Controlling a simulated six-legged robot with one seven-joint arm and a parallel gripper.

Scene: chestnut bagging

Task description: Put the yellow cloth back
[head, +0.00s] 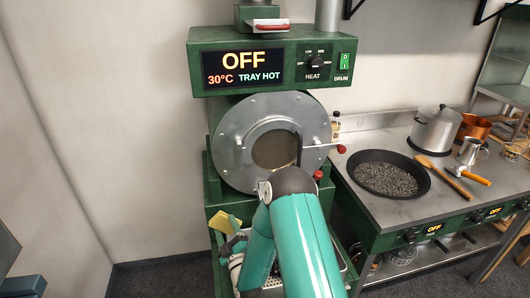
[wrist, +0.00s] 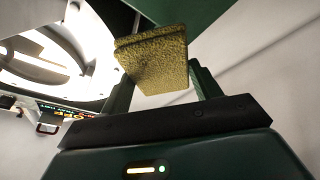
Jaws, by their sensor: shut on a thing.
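The yellow cloth (wrist: 158,62) is a folded, rough-textured pad between the two fingers of my gripper (wrist: 155,80) in the wrist view. The gripper is shut on it. In the head view the cloth (head: 224,222) shows as a small yellow patch to the left of my teal arm, low in front of the green roaster. My gripper (head: 232,240) is there just below it, partly hidden by my arm. The cloth looks held in the air, apart from the drum front.
The green roaster's round metal drum front (head: 240,140) stands behind my arm, under a panel (head: 270,62) reading OFF, 30°C and TRAY HOT. A perforated tray (head: 272,283) lies below, mostly hidden. At right, a steel counter (head: 440,205) holds a dark pan (head: 388,175), a pot and tools.

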